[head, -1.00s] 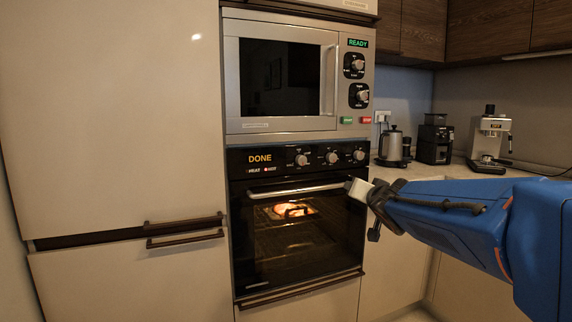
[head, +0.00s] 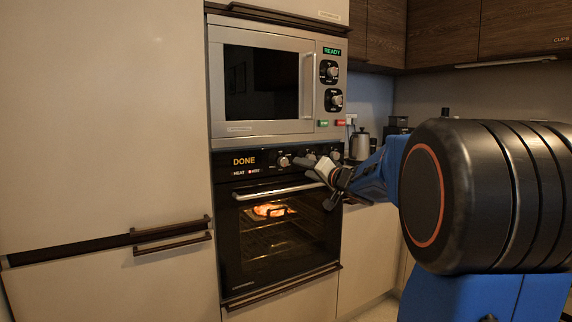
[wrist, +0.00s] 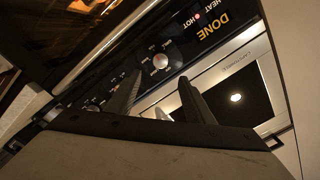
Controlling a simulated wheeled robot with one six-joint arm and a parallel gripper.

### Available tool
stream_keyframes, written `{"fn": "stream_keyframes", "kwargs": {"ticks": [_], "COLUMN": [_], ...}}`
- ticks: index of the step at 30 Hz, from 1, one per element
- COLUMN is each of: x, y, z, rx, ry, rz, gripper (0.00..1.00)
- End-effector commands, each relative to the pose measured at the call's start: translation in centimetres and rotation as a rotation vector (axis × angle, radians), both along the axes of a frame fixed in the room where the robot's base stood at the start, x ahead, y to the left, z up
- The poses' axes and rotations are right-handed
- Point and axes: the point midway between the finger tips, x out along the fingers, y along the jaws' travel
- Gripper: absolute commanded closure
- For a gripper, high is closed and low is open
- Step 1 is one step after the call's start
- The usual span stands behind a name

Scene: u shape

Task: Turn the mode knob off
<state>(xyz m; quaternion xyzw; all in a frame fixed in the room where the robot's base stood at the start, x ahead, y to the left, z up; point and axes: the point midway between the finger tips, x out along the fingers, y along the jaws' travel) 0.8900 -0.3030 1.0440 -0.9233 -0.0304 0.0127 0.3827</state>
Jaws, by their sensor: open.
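The oven's black control panel (head: 262,172) has a row of round silver knobs. The left knob (head: 283,161) sits beside the "DONE" display, and this knob also shows in the wrist view (wrist: 160,61), with small marks around it. I cannot read which knob is the mode knob. My gripper (head: 314,168) is open in front of the panel, right of the left knob, and it partly hides the middle knob. In the wrist view my two fingers (wrist: 159,80) are spread apart with nothing between them. The left knob lies just beyond the fingertips, not between them.
The oven door (head: 290,235) is shut, with food (head: 270,210) glowing inside. Its bar handle (head: 275,190) runs just below the panel. A microwave (head: 265,85) showing "READY" sits above. A kettle (head: 360,145) stands on the counter at right. A tall cabinet (head: 100,120) is at left.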

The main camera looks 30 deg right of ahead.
Motion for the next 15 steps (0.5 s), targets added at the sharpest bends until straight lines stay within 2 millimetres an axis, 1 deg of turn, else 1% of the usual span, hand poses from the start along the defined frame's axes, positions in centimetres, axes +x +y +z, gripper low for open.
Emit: {"fn": "stream_keyframes", "kwargs": {"ticks": [1,3,15], "x": [1.0,2.3,9.1], "y": [0.2,0.2,0.7], "z": [0.0,-0.1,-0.1], "rx": [0.001,0.001,0.0], "ry": [0.0,0.001,0.001], "rz": [0.004,0.003,0.002], "gripper": [0.52,0.52,0.52]}}
